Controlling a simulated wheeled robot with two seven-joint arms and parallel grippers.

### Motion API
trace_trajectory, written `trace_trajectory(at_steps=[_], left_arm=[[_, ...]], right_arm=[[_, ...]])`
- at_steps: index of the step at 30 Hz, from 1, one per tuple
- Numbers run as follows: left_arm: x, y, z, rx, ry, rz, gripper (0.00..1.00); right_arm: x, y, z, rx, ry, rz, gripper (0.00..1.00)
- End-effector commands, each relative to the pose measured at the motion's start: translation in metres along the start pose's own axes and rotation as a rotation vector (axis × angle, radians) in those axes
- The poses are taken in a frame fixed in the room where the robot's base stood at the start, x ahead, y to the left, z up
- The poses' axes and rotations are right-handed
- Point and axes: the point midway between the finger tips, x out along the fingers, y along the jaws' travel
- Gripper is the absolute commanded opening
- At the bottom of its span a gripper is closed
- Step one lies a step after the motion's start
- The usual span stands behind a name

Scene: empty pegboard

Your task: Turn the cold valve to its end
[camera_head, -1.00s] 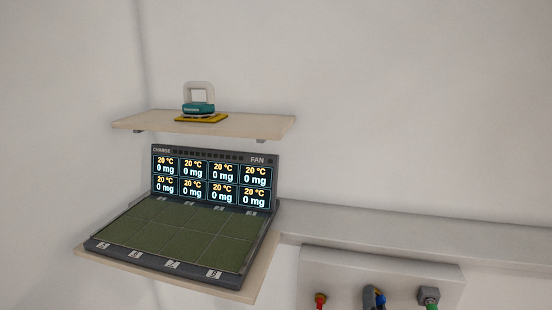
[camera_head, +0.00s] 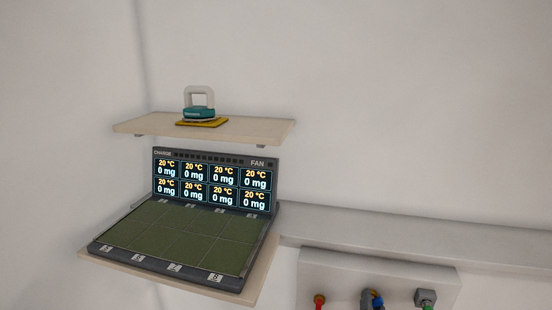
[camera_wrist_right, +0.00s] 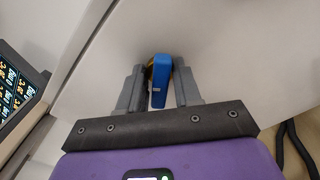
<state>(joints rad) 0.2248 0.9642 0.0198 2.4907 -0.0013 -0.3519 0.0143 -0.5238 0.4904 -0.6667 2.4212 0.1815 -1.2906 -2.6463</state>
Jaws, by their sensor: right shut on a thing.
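The cold valve shows in the right wrist view as a blue handle (camera_wrist_right: 158,82), with a small yellow part beside it. My right gripper (camera_wrist_right: 158,90) has its two grey fingers on either side of the handle and is shut on it. In the head view a small blue part (camera_head: 377,300), which looks like the same valve, is at the bottom edge and partly cut off. My left gripper is not in view.
The valve panel (camera_head: 330,262) also carries a red fitting (camera_head: 319,300) and a grey-and-green fitting (camera_head: 425,297). A dark instrument with a lit display (camera_head: 212,184) stands to the left. Above it, a shelf (camera_head: 265,128) holds a teal-and-white device (camera_head: 199,112).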

Motion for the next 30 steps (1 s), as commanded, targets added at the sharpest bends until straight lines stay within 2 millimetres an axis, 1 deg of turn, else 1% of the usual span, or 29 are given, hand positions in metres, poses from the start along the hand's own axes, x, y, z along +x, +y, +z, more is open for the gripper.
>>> trace_trajectory(at_steps=[1, 6, 17, 30], left_arm=[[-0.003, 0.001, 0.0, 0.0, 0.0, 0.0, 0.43], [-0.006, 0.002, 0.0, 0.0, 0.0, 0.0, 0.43], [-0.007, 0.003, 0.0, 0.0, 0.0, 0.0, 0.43], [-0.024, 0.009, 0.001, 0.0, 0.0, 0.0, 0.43]], right_arm=[[0.0, 0.001, 0.001, -0.025, 0.002, 0.0, 0.14], [0.0, 0.0, 0.0, -0.069, 0.001, 0.0, 0.14], [0.0, 0.0, 0.0, -0.083, 0.002, 0.0, 0.14], [-0.001, 0.001, -0.001, -0.293, 0.006, 0.0, 0.14]])
